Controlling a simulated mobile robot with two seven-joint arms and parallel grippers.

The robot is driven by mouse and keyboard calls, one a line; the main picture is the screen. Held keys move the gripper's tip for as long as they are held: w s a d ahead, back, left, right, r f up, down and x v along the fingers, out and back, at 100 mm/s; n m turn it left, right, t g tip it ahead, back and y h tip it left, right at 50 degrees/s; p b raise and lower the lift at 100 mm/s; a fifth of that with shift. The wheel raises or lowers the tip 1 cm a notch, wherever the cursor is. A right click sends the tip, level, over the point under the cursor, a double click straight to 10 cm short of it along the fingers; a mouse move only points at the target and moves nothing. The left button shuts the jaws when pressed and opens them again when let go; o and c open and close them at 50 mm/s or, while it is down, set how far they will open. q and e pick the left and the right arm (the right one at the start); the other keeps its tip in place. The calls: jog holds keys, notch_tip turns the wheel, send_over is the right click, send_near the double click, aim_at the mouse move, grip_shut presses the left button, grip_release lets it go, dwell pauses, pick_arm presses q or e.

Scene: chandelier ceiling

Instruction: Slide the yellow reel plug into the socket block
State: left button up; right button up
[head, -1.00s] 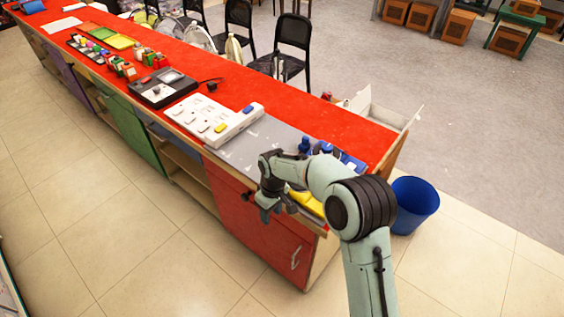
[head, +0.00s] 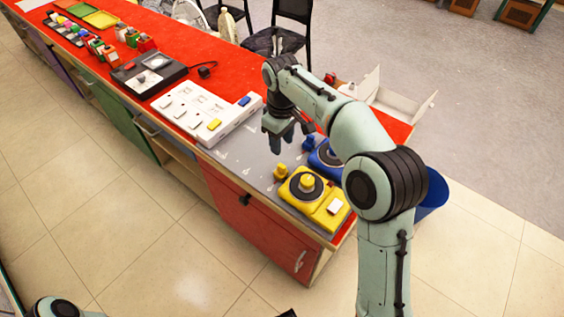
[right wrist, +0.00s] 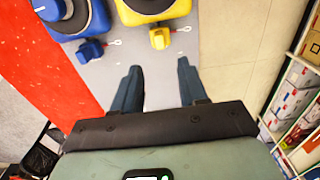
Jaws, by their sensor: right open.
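The yellow reel (head: 330,212) sits on the grey mat at the near right end of the counter. Its yellow plug (head: 281,171) lies on the mat just left of it; the plug also shows in the right wrist view (right wrist: 158,39). The white socket block (head: 236,114) lies further left, with a yellow piece (head: 214,124) and a blue piece (head: 244,101) on top. My right gripper (head: 280,140) is open and empty above the mat, between block and reels. In the right wrist view its fingers (right wrist: 158,84) are apart, short of the plug. My left gripper is out of view.
A blue reel (head: 328,155) with a blue plug (head: 309,143) stands behind the yellow one, partly hidden by my right arm. A black device (head: 150,75) lies beyond the block. The grey mat (head: 240,152) is clear between block and yellow plug.

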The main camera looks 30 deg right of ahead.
aim_at(282, 166)
notch_tip(282, 166, down, 11)
jog(key=shift+f+b, duration=0.1)
jog(key=shift+b, duration=0.7)
grip_shut()
